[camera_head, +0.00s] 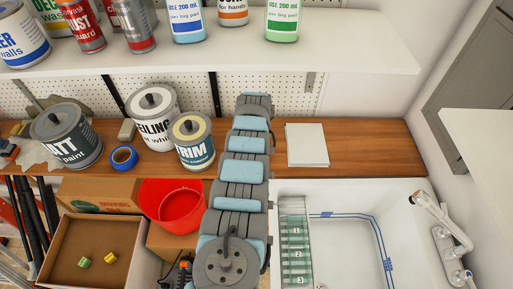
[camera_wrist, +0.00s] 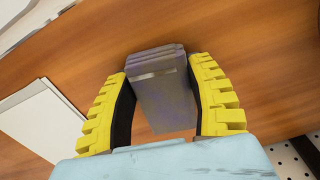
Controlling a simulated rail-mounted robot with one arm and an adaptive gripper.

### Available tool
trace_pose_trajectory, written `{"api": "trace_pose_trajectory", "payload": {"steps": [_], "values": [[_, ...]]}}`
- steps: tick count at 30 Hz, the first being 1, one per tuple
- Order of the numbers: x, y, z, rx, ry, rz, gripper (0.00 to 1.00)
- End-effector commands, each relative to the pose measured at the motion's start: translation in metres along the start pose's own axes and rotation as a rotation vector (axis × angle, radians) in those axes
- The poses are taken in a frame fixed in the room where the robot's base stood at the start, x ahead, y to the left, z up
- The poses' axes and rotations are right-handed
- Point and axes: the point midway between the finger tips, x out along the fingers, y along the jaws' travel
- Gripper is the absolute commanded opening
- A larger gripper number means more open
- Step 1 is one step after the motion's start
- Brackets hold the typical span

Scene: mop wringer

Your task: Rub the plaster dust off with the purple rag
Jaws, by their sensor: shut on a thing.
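My gripper (camera_wrist: 158,72) has yellow ribbed fingers with dark inner pads. It is shut on the purple rag (camera_wrist: 165,95), a greyish-purple folded pad with a pale streak across it. The rag is over the brown wooden worktop (camera_wrist: 245,60); I cannot tell whether it touches. In the head view my arm hides the gripper and rag. I make out no plaster dust for certain. A pale irregular patch (camera_head: 36,157) lies on the worktop at the left, and I cannot tell what it is.
A white flat slab (camera_head: 306,145) lies right of my arm. Paint cans (camera_head: 193,143) and blue tape (camera_head: 124,158) stand left. A shelf (camera_head: 250,54) with bottles overhangs the worktop. In front are a red bucket (camera_head: 172,205), an open box (camera_head: 60,262) and a white sink (camera_head: 412,190).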

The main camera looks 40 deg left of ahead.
Motion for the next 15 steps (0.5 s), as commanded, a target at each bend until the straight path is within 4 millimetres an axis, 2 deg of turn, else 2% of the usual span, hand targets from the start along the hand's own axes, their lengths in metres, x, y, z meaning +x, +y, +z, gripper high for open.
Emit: {"api": "trace_pose_trajectory", "payload": {"steps": [15], "values": [[0.0024,0.0016,0.0126,0.000,-0.006,0.000,0.15]]}}
